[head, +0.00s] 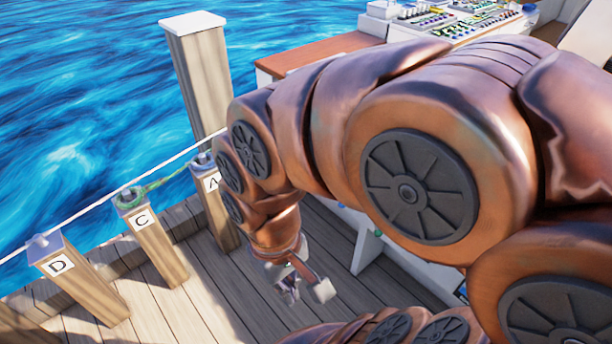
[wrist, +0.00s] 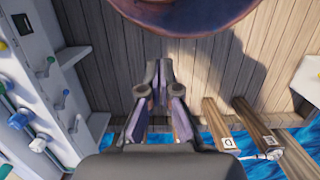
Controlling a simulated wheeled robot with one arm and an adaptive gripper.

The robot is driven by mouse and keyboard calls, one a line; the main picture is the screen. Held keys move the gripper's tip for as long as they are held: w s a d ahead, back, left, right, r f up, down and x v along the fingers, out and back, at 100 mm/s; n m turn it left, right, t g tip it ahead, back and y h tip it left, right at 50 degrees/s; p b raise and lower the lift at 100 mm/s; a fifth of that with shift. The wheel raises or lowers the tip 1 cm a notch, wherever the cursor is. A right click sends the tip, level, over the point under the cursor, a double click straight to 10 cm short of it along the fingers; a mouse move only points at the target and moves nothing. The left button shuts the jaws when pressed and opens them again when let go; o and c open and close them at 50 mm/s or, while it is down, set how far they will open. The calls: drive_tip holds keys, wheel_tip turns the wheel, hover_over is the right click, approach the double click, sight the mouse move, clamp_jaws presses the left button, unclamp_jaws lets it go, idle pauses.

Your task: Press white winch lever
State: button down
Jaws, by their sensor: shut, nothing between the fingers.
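My gripper (head: 288,288) hangs below my arm over the wooden deck in the head view, small and partly in shadow. In the wrist view my gripper (wrist: 157,92) is shut and empty, with bare planks beyond it. A white panel (wrist: 30,70) with several small knobs and levers stands left of it, apart from the fingers. A white knob (wrist: 38,145) sits low on that panel, near a blue one (wrist: 17,120). I cannot tell whether it is the white winch lever. In the head view my arm hides most of the panel.
Wooden posts marked D (head: 58,266), C (head: 142,222) and A (head: 211,182) line the deck edge, joined by a rope. A tall post (head: 197,75) stands behind, with water beyond. A control console (head: 445,22) is at the top right. The deck (head: 215,300) is clear.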

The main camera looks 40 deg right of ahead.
drive_tip(key=w+d+f+m+t+y+b, duration=0.1)
drive_tip(key=w+d+f+m+t+b, duration=0.15)
drive_tip(key=w+d+f+b, duration=0.6)
drive_tip(key=w+f+m+t+b, duration=0.25)
drive_tip(key=w+b, duration=0.25)
drive_tip(key=w, duration=0.9)
drive_tip(key=w+d+f+m+t+y+b, duration=0.1)
drive_tip(key=w+d+f+m+b, duration=0.4)
drive_tip(key=w, duration=0.6)
drive_tip(key=w+d+f+m+t+b, duration=0.1)
drive_tip(key=w+d+f+b, duration=0.15)
drive_tip(key=d, duration=0.35)
drive_tip(key=w+d+f+m+t+h+b, duration=0.1)
drive_tip(key=w+d+f+m+b, duration=0.15)
drive_tip(key=d+f, duration=0.2)
drive_tip(key=w+d+f+m+t+b, duration=0.1)
drive_tip(key=w+d+f+b, duration=0.1)
drive_tip(key=d+b, duration=0.3)
drive_tip(key=d+f+m+h+b, duration=0.1)
drive_tip(key=d+f, duration=0.3)
drive_tip(key=d, duration=0.6)
drive_tip(key=s+d+f+m+h+b, duration=0.1)
drive_tip(key=d+f, duration=0.4)
drive_tip(key=d, duration=0.6)
drive_tip(key=shift+m+t+h+b, duration=0.4)
drive_tip(key=shift+m+h+b, duration=0.4)
drive_tip(key=shift+m+b, duration=0.4)
drive_tip(key=shift+f, duration=0.1)
